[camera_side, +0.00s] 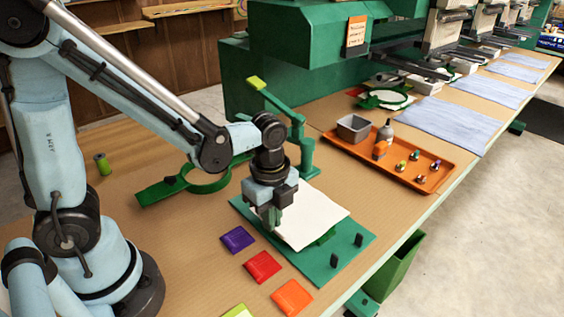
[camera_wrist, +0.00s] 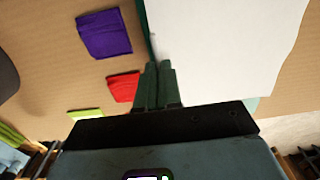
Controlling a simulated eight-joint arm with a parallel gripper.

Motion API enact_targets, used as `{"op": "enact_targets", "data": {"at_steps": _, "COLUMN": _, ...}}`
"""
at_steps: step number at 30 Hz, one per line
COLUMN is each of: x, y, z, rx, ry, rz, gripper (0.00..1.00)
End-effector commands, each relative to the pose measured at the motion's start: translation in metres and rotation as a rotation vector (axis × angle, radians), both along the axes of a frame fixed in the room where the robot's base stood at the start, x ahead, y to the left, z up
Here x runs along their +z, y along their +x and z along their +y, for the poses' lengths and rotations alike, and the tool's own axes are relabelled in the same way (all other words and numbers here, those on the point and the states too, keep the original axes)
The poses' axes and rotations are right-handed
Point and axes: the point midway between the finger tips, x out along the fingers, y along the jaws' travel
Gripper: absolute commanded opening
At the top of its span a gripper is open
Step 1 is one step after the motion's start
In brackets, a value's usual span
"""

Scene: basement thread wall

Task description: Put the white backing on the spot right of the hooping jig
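The white backing (camera_side: 308,215) is a pale square sheet above the green hooping jig (camera_side: 317,275) and covers most of its board. I cannot tell how much of it rests on the jig. In the wrist view the backing (camera_wrist: 225,50) fills the upper right. My gripper (camera_side: 272,218) is at the sheet's left edge. Its fingers (camera_wrist: 160,66) are close together, with the edge of the sheet at their tips; they look shut on it. Two dark posts stand on the jig's front right, and a small green part shows from under the sheet.
Purple (camera_side: 237,240), red (camera_side: 262,266), orange (camera_side: 292,297) and lime (camera_side: 238,311) squares lie left of the jig. An orange tray (camera_side: 440,183) with a grey bin and small items sits at the right. A green hoop fixture (camera_side: 165,190) and a thread spool (camera_side: 102,164) are behind left.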

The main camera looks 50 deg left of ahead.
Motion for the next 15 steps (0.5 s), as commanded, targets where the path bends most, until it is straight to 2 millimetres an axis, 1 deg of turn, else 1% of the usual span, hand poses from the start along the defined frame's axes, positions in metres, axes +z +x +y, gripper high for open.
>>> {"op": "enact_targets", "data": {"at_steps": 15, "x": 0.029, "y": 0.0, "z": 0.0, "rx": 0.0, "ry": 0.0, "rz": 0.0, "gripper": 0.0}}
